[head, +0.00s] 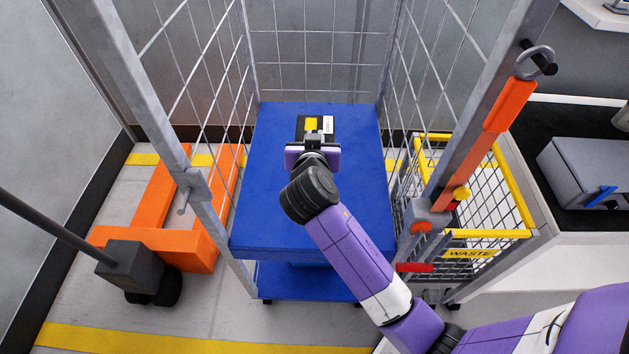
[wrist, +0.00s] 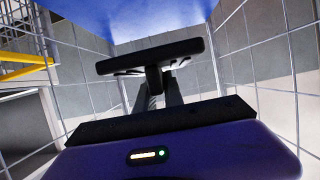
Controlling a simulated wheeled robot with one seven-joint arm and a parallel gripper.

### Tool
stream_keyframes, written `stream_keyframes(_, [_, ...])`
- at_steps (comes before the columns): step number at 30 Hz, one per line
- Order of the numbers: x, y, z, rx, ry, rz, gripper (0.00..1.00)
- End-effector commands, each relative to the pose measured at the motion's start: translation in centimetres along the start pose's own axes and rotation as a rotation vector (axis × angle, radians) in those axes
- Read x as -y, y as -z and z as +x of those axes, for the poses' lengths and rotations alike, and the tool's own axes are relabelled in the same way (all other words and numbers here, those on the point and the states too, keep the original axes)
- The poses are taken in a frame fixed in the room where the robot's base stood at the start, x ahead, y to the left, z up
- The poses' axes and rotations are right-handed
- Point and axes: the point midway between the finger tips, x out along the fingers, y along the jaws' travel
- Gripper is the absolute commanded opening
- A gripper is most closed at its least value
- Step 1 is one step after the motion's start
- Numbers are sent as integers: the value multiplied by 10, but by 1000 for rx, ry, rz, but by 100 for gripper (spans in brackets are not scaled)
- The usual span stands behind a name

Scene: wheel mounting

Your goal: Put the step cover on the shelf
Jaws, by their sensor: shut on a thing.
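The step cover (head: 302,130) is a small black piece with a yellow patch and a white label, over the blue shelf (head: 270,190) of a wire-sided cage trolley in the head view. My gripper (head: 312,147) is shut on its near side, with my arm reaching in from the lower right. In the wrist view the dark fingers (wrist: 160,98) hold a narrow stem under a wide black bar of the step cover (wrist: 150,57). The blue shelf surface (wrist: 170,18) fills the top of that view. I cannot tell whether the cover touches the shelf.
Mesh walls (head: 215,85) and grey posts (head: 150,105) flank the shelf. At right are an orange-handled bar (head: 490,130), a yellow-rimmed waste basket (head: 485,235) and a counter (head: 590,225). An orange frame (head: 165,240) stands at left. Most of the shelf is clear.

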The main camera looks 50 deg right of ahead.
Motion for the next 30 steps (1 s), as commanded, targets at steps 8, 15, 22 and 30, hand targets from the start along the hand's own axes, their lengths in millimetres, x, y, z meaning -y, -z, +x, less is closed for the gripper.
stream_keyframes(8, [0, -67, 27, 3, 1, -5, 0])
stream_keyframes(15, [1, -112, 46, 1, 2, -4, 0])
stream_keyframes(22, [1, -129, 53, 0, 2, -2, 0])
stream_keyframes(30, [1, -158, 66, -1, 3, -1, 0])
